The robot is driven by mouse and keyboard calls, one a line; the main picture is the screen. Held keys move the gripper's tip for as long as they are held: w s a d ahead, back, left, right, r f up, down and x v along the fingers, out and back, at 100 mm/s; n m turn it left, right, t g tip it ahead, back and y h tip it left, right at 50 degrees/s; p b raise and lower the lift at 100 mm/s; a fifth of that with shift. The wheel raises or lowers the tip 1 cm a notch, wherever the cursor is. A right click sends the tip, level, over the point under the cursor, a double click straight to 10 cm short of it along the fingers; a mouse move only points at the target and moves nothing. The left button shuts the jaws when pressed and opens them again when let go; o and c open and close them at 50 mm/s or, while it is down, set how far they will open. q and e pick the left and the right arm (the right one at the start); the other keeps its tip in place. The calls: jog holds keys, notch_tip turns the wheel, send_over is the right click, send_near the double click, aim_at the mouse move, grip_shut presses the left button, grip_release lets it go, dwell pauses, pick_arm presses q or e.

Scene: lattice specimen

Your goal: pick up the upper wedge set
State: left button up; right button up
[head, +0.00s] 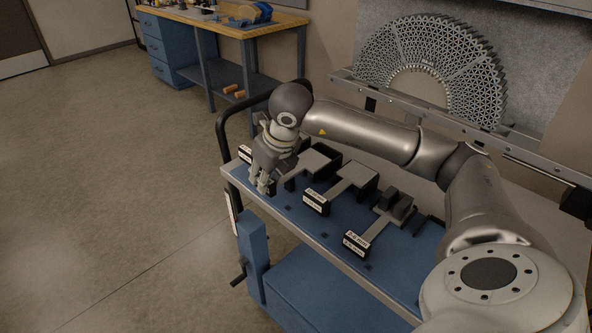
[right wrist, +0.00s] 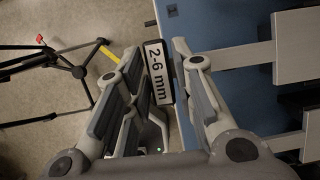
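Several grey wedge sets, each with a black block and white label at one end, lie on the blue cart top (head: 290,212). In the right wrist view, the farthest set's label (right wrist: 158,72) reads 2-6 mm. This label (head: 245,154) also shows in the head view, just left of my right gripper. My right gripper (head: 264,184) points down over the cart's far left end. In the right wrist view its fingers (right wrist: 157,60) stand apart, with the labelled block in the gap; contact cannot be told. My gripper hides part of this set. My left gripper is out of view.
The middle labelled set (head: 316,203) and the nearest one (head: 356,244) lie closer along the cart. A dark cart handle (head: 222,130) rises at the far end. A wooden-topped workbench (head: 220,22) stands behind. A lattice arch (head: 440,50) stands at the back right. The left floor is clear.

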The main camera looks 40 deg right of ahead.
grip_shut()
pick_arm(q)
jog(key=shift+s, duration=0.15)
pick_arm(e)
jog(key=shift+r, duration=0.1)
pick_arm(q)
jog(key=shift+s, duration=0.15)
